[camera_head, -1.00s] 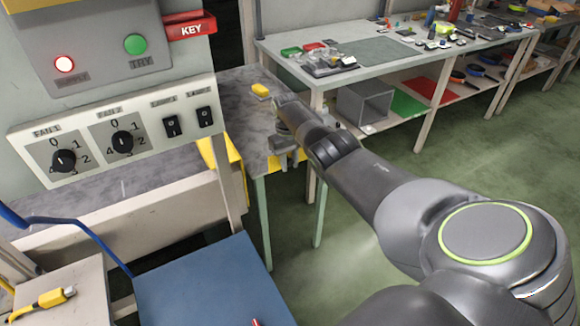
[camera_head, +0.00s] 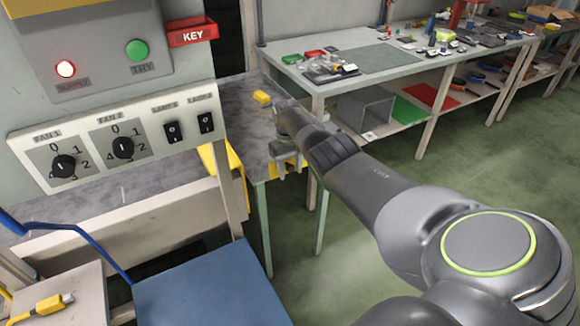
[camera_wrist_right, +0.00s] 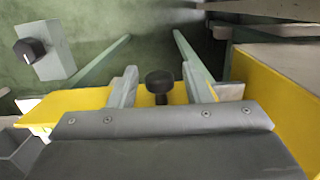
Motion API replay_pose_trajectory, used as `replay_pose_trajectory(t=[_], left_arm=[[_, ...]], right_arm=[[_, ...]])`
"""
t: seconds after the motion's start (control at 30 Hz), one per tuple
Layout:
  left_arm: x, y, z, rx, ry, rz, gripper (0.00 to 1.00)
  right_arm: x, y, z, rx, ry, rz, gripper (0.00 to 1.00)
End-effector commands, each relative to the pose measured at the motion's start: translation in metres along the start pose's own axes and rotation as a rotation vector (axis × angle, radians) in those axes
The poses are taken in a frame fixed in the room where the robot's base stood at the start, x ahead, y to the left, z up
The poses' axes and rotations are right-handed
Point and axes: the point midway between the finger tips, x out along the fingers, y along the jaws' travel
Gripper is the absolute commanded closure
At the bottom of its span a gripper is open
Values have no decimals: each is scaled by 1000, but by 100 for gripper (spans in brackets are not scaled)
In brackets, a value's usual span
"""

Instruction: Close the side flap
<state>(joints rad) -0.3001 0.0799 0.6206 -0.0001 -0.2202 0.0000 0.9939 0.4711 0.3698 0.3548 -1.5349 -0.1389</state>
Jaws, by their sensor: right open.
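A yellow panel (camera_wrist_right: 178,95) with a black knob (camera_wrist_right: 160,82) on a stem shows in the right wrist view; it appears to be the side flap. In the head view, yellow (camera_head: 292,162) shows at the grey table's end, partly hidden by my gripper. My right gripper (camera_head: 287,168) is there, at the table edge. In the wrist view its pale fingers (camera_wrist_right: 161,86) are open, one on each side of the knob. I cannot tell whether they touch it. My left gripper is out of view.
A control panel (camera_head: 95,166) with dials and switches stands at left, near the grey table (camera_head: 235,110). A workbench (camera_head: 375,60) with tools stands behind. Green floor (camera_head: 440,180) is clear at right.

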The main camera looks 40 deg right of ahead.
Motion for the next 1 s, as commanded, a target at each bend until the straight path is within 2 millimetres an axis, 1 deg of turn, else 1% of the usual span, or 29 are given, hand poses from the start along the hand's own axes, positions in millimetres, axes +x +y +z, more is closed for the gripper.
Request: replay_pose_trajectory(t=[0.07,0.17,0.27,0.37,0.4,0.7,0.8,0.9,1.0], left_arm=[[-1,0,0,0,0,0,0],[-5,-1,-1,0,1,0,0],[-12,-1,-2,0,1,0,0],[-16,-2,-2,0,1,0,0],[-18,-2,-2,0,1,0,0],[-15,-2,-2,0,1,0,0],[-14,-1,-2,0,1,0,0],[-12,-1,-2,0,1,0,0],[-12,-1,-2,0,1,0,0]], right_arm=[[-2,0,0,0,0,0,56],[-12,0,0,0,2,0,56],[-31,0,0,0,4,0,56],[-54,0,-1,0,4,0,56],[-64,0,-1,-1,5,1,56],[-133,0,-1,1,3,1,56],[-151,0,-1,0,4,1,56],[-163,0,-1,0,2,0,56],[-170,0,-1,0,1,0,56]])
